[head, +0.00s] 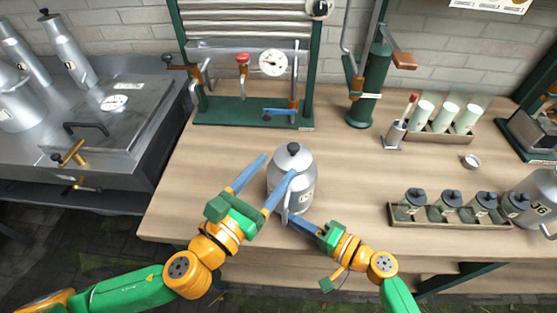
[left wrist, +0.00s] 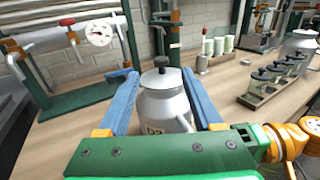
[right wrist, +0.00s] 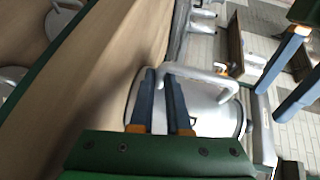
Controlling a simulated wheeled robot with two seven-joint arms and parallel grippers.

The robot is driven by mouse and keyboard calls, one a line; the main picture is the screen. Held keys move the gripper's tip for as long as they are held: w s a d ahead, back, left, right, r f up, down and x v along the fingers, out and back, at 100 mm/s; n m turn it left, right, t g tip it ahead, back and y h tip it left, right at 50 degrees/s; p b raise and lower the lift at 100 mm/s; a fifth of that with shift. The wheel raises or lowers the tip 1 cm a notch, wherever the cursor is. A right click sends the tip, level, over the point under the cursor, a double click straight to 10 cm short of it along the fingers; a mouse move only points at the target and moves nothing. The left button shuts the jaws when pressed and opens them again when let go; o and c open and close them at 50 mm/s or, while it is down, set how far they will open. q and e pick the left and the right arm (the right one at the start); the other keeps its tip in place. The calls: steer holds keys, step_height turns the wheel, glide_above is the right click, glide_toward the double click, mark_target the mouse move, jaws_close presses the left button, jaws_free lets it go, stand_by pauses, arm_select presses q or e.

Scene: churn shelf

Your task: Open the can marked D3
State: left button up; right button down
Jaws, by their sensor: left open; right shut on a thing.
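A grey metal can (head: 290,190) with a lid and black knob (head: 293,149) stands upright near the table's front edge. Its label is too small to read surely in the head view; part shows in the left wrist view. The lid is seated on the can. My left gripper (head: 277,165) is open, its fingers pointing at the can's top; in the left wrist view the knob (left wrist: 160,62) shows between the fingertips, with nothing gripped. My right gripper (head: 300,221) is shut on the can's side handle (right wrist: 200,78), low at the front.
A green-framed press with a gauge (head: 272,62) and a green hand pump (head: 369,95) stand behind. A rack of small jars (head: 450,214) and a can marked J6 (head: 541,196) are at the right. A steel vat (head: 100,130) is left. Table between is clear.

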mark_target(296, 143)
arm_select(q)
steer(key=x, duration=1.1)
steer(key=shift+d+r, duration=0.1)
arm_select(e)
steer(key=shift+f, duration=0.15)
arm_select(q)
jaws_close()
arm_select(e)
steer(key=shift+s, duration=0.1)
arm_select(q)
steer(key=shift+r, duration=0.1)
steer(key=shift+r, duration=1)
steer(key=shift+r, duration=0.1)
